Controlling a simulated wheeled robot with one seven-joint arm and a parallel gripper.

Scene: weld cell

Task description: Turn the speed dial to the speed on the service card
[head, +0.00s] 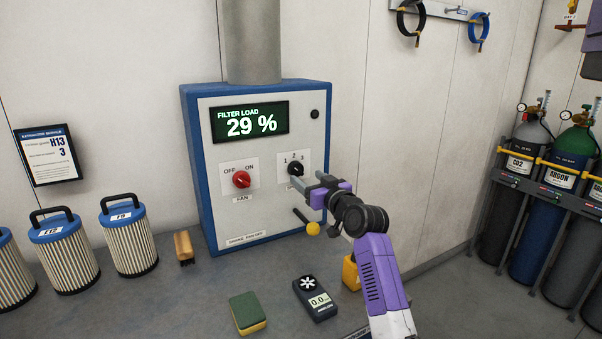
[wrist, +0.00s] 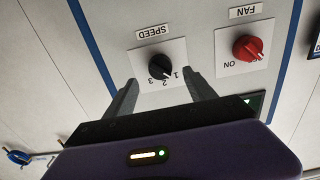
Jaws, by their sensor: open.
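The speed dial is a small black knob (head: 295,169) on a white plate marked 1, 2 and 3, on the right of the cabinet's front. In the wrist view the knob (wrist: 160,66) appears upside down under its SPEED label; I cannot clearly tell which number its pointer marks. My gripper (head: 315,184) is open and empty, close in front of the dial. In the wrist view its fingers (wrist: 161,90) point toward the knob, one on either side, apparently not touching.
The blue-edged cabinet (head: 228,214) has a red fan knob (head: 241,180) left of the dial, a display (head: 250,122) reading 29 %, and a yellow-ended lever (head: 312,228) below. A sponge (head: 247,312), a meter (head: 315,298) and several filters (head: 128,238) stand on the bench.

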